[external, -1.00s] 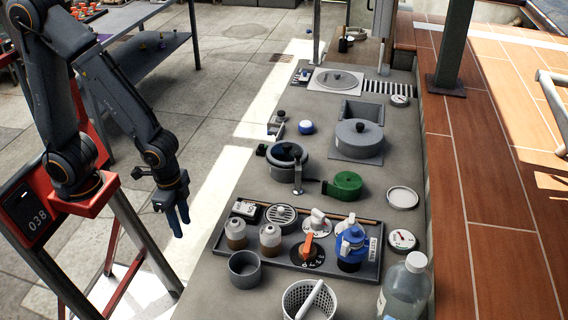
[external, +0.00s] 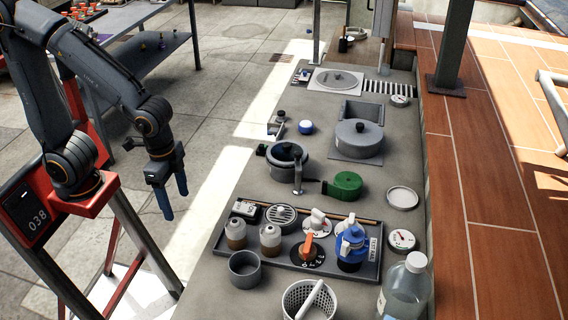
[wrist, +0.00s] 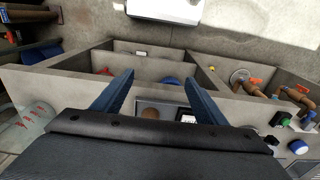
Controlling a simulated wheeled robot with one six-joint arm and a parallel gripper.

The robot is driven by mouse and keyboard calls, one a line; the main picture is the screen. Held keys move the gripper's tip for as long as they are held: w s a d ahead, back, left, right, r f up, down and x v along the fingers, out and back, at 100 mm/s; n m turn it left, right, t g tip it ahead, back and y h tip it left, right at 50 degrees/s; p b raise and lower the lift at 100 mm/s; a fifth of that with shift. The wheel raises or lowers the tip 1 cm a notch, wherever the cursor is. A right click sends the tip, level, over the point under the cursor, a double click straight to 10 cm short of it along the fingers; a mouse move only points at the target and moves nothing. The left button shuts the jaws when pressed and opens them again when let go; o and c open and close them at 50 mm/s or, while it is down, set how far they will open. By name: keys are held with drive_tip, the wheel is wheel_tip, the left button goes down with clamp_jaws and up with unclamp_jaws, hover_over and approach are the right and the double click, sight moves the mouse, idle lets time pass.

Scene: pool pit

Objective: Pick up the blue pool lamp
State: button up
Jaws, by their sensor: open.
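A small round blue thing with a pale rim (external: 306,127) sits on the grey counter, beyond the lidded pot. It looks like the pool lamp, but its details are too small to be sure. A similar blue and white round thing (wrist: 298,147) shows at the lower right of the wrist view; I cannot tell if it is the same one. My gripper (external: 172,194) is open and empty, fingers down, left of the counter over the floor. In the wrist view my gripper's two blue fingers (wrist: 159,78) are spread apart with nothing held between them.
A tray (external: 374,262) with jars, valves and a blue-topped fitting (external: 352,242) stands at the counter's near part. A pot (external: 287,160), a green roll (external: 346,186), a basket (external: 309,300) and a clear bottle (external: 405,288) crowd the counter. Concrete compartments (wrist: 150,48) fill the wrist view.

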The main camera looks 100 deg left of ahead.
wheel_tip(320, 180, up, 5)
drive_tip(key=w+a+r+n, duration=0.2)
drive_tip(key=w+a, duration=0.6)
drive_tip(key=w, duration=0.3)
drive_tip(key=n+t+y+p, duration=0.3)
drive_tip(key=n, duration=0.3)
hover_over(306, 124)
drive_tip(key=s+d, duration=0.2)
wheel_tip(306, 124, down, 8)
drive_tip(key=shift+a+r, duration=0.1)
drive_tip(key=shift+r, duration=0.15)
drive_tip(key=shift+s+d+f+p+x, duration=0.15)
drive_tip(key=shift+p+x, duration=0.35)
drive_tip(key=shift+x, duration=0.8)
drive_tip(key=shift+s+p+x, duration=0.2)
drive_tip(key=shift+p+x, duration=0.3)
drive_tip(key=shift+x, duration=0.8)
drive_tip(key=shift+s+d+f+p+x, duration=0.15)
drive_tip(key=shift+p+x, duration=0.35)
drive_tip(key=shift+x, duration=0.8)
drive_tip(key=shift+r, duration=0.1)
drive_tip(key=c, duration=1.2)
